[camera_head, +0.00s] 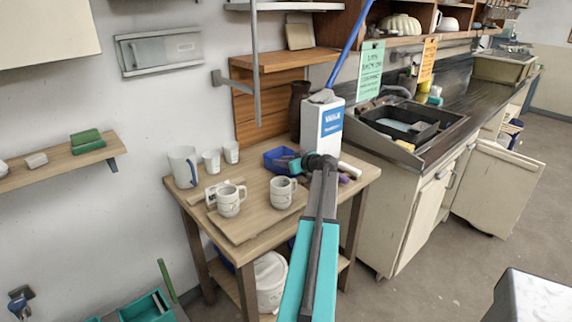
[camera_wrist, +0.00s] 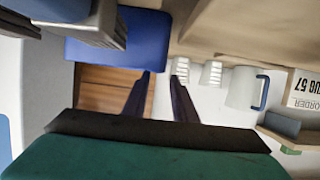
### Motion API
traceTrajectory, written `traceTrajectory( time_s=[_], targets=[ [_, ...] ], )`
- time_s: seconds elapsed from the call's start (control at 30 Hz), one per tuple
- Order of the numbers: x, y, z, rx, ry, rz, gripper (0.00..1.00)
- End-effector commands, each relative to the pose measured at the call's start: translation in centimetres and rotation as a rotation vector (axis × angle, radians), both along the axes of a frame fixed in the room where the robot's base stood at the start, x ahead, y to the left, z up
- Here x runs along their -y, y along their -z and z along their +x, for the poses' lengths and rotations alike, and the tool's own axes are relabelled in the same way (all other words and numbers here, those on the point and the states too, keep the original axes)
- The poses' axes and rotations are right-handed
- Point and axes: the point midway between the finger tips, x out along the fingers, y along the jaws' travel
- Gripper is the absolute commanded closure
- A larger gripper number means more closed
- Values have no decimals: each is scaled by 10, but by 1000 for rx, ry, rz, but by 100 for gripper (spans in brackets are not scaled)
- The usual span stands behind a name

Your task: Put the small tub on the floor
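The small tub is a blue open tub (camera_head: 278,159) on the wooden table, left of the white carton. It also shows in the wrist view (camera_wrist: 115,45), where the picture is upside down. My gripper (camera_wrist: 161,74) is open, with two dark fingers apart and nothing seen held between them. Its fingertips are close to one end of the tub's rim; I cannot tell whether they touch it. In the head view my arm reaches over the table, and the fingers are too small to make out.
A white carton (camera_head: 322,128) stands right of the tub. Two mugs (camera_head: 230,200) stand on a board at the front; a jug (camera_head: 183,167) and cups stand behind. A white lidded bucket (camera_head: 270,280) is under the table. Bare floor (camera_head: 415,275) lies to the right.

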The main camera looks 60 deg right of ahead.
Motion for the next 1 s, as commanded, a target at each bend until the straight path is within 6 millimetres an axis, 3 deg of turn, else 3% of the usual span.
traceTrajectory(
  time_s=[0.57, 1.0],
  targets=[
    [4, 3, 9, 0, 1, 1, 75],
    [16, 20, 45, 1, 1, 2, 75]
  ],
)
